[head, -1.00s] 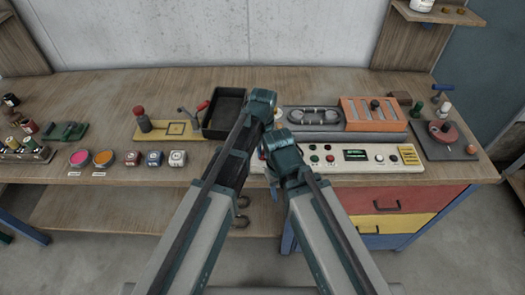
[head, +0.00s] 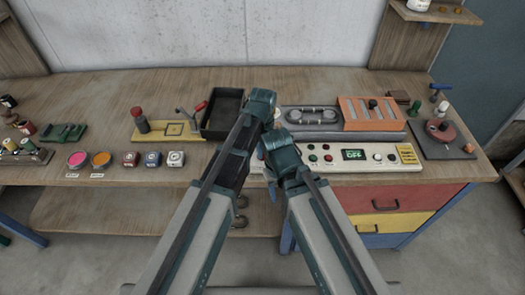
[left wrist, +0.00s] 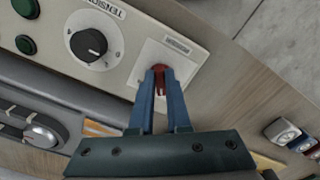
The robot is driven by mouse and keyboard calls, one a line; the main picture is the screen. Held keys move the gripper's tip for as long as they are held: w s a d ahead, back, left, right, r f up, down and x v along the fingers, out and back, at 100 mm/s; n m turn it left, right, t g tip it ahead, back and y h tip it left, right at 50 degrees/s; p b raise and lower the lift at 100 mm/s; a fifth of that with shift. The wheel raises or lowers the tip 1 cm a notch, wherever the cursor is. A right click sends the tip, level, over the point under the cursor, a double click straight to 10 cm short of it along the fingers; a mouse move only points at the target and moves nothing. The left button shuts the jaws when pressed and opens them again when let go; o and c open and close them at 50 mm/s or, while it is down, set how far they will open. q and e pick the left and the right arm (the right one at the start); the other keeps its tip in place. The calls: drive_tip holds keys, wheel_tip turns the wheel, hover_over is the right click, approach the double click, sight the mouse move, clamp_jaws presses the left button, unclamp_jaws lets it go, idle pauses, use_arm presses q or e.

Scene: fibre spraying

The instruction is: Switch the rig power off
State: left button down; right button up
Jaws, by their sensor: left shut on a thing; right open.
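The rig's white control panel (head: 375,164) lies along the front of the bench, with buttons, a small display (head: 354,155) and knobs. The display shows bright green text that appears to read OFF. In the left wrist view, a red switch lever (left wrist: 158,70) stands on a labelled plate beside the TENSION knob (left wrist: 92,43). My left gripper (left wrist: 159,88) is shut on this red lever, its blue fingers on either side. In the head view my arms hide the switch and the left fingertips. My right gripper (head: 273,194) is mostly hidden below its arm, near the bench's front edge; it is open.
A black tray (head: 222,112) and a yellow-based fixture (head: 180,130) stand left of my arms. Behind the panel are a grey fixture (head: 312,116) and an orange rack (head: 370,113). Several pots and jars line the left front edge. The bench behind the tray is clear.

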use_arm(q)
drive_tip(key=shift+n, duration=0.3)
drive_tip(key=c, duration=0.9)
unclamp_jaws()
wheel_tip(320, 180, up, 14)
drive_tip(key=p, duration=1.4)
drive_tip(key=shift+f, duration=0.1)
